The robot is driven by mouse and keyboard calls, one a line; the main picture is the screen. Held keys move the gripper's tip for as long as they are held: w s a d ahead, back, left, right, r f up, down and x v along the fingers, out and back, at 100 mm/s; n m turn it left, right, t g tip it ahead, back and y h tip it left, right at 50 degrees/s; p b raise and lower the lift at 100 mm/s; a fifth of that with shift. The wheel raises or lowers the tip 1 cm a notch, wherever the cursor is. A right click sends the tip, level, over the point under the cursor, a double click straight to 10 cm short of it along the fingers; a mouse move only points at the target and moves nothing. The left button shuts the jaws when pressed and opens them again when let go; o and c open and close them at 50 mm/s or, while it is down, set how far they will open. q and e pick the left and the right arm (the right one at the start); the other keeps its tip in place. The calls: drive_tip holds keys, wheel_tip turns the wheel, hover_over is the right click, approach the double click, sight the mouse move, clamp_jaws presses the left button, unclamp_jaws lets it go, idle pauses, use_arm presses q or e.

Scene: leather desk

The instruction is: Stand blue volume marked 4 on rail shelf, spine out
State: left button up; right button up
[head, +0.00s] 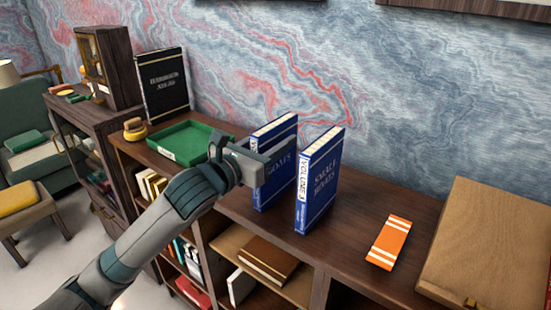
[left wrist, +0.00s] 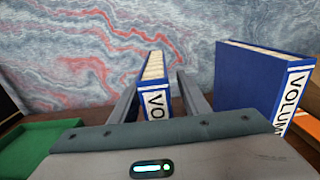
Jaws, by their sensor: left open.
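Two blue volumes stand upright on the wooden cabinet top (head: 360,212). The left blue volume (head: 274,130) is partly covered by my left gripper (head: 275,152). In the left wrist view this volume (left wrist: 156,90) stands between the two open fingers, its white label reading "VO" before my gripper's body hides the number. Whether the fingers touch it I cannot tell. The right blue volume (head: 319,180) stands apart, its spine label reading "VOLUME" with a small number, seemingly 3. It also shows in the left wrist view (left wrist: 252,88). I cannot identify a rail shelf. My right gripper is out of view.
A green tray (head: 190,137) lies left of the gripper, with a black book (head: 163,85) upright behind it. An orange striped item (head: 389,242) and a wooden box (head: 490,245) lie to the right. Open compartments below hold books (head: 266,262).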

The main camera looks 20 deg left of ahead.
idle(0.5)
use_arm(q)
clamp_jaws()
idle(1.3)
